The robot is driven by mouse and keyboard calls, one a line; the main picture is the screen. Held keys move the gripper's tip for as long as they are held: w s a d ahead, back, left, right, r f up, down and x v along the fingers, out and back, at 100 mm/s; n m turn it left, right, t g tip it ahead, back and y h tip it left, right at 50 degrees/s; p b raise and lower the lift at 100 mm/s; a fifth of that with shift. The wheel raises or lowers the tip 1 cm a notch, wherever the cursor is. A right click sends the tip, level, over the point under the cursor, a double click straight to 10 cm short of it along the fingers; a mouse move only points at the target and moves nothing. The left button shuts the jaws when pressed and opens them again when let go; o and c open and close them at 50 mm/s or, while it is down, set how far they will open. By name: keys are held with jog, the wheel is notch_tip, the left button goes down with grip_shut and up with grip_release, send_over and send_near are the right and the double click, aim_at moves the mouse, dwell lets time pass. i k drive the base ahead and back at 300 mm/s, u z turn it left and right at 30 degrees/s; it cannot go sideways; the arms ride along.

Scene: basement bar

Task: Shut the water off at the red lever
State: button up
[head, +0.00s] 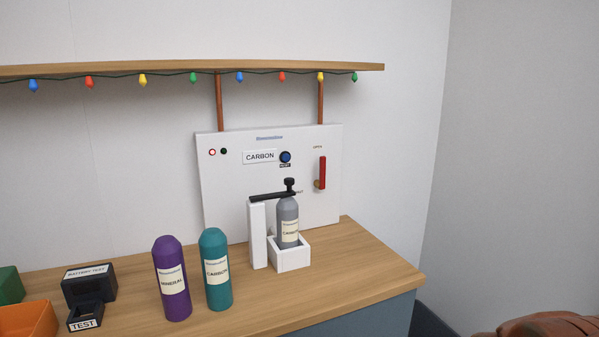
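The red lever (322,172) is on the right side of a white wall panel (220,190), above the counter. It stands upright, parallel to the copper pipes, with a small brass fitting (317,184) at its lower end. A small label above the lever seems to read "OPEN". My gripper is not in view, so nothing of it shows near the lever.
Purple (171,250) and teal (214,245) bottles stand left. A wooden shelf (200,68) overhangs the panel. The counter's right end (375,272) is clear.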

aim_at(320, 183)
jog(key=u, duration=0.2)
jog(key=i, duration=0.3)
jog(key=z, duration=0.15)
jog(key=k, duration=0.25)
jog(key=u, duration=1)
jog(key=i, duration=0.5)
